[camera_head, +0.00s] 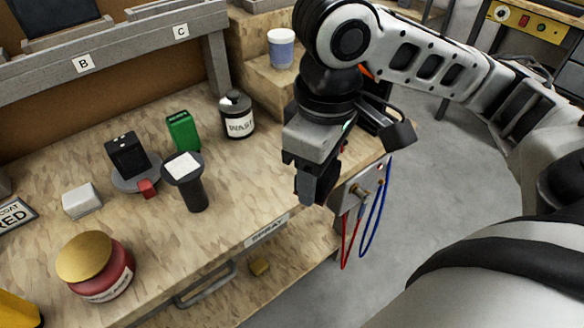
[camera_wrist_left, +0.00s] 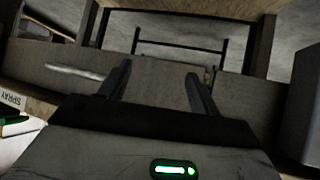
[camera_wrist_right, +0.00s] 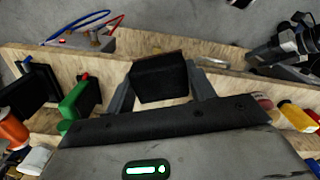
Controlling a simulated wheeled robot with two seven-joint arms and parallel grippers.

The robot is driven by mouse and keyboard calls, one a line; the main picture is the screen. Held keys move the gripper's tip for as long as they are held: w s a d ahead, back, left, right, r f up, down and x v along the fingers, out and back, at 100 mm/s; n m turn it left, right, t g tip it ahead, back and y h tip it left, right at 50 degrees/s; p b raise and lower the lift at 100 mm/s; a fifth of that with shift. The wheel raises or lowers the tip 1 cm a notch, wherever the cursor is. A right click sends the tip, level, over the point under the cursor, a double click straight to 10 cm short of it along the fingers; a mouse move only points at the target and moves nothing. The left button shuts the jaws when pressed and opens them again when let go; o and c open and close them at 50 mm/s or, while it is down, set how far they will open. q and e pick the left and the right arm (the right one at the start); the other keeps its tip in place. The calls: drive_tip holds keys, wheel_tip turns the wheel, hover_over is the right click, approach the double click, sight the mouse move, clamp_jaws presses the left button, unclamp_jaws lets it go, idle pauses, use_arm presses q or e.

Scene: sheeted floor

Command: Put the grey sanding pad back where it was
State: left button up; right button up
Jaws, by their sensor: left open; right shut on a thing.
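My right gripper (camera_head: 316,190) hangs over the right part of the workbench near its front edge. In the right wrist view, the gripper (camera_wrist_right: 160,90) is shut on a dark grey block (camera_wrist_right: 160,78), which looks like the sanding pad. In the head view the pad is hard to tell apart from the dark fingers. It appears held above the bench top. My left gripper is outside the head view. In the left wrist view it (camera_wrist_left: 160,90) is open and empty, facing a lower shelf below the bench.
On the bench (camera_head: 250,185) stand a black flashlight-like tool (camera_head: 193,190), a green box (camera_head: 183,132), a black block on a grey disc (camera_head: 127,155), a white block (camera_head: 81,200), a red jar (camera_head: 105,280) and a labelled bottle (camera_head: 238,115). A hose panel (camera_head: 358,190) is at the right edge.

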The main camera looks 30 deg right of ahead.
drive_tip(key=w+d+f+b, duration=0.1)
drive_tip(key=w+d+f, duration=0.25)
drive_tip(key=w, duration=0.45)
hover_over(293, 174)
drive_tip(key=f, duration=0.3)
drive_tip(key=f+b, duration=0.1)
drive_tip(key=f, duration=0.1)
drive_tip(key=shift+s+a+f, duration=0.1)
drive_tip(key=shift+s+f, duration=0.15)
drive_tip(key=shift+f, duration=0.1)
drive_tip(key=shift+w+f, duration=0.2)
drive_tip(key=shift+f, duration=0.05)
wheel_tip(293, 174, down, 3)
drive_tip(key=shift+f, duration=0.1)
use_arm(q)
drive_tip(key=shift+w+d+f, duration=0.1)
drive_tip(key=shift+w+d, duration=0.15)
drive_tip(key=shift+w, duration=0.15)
use_arm(e)
drive_tip(key=o, duration=1)
drive_tip(key=shift+f, duration=0.1)
use_arm(q)
drive_tip(key=shift+s+f, duration=0.1)
drive_tip(key=shift+f, duration=0.1)
use_arm(e)
drive_tip(key=shift+o, duration=0.2)
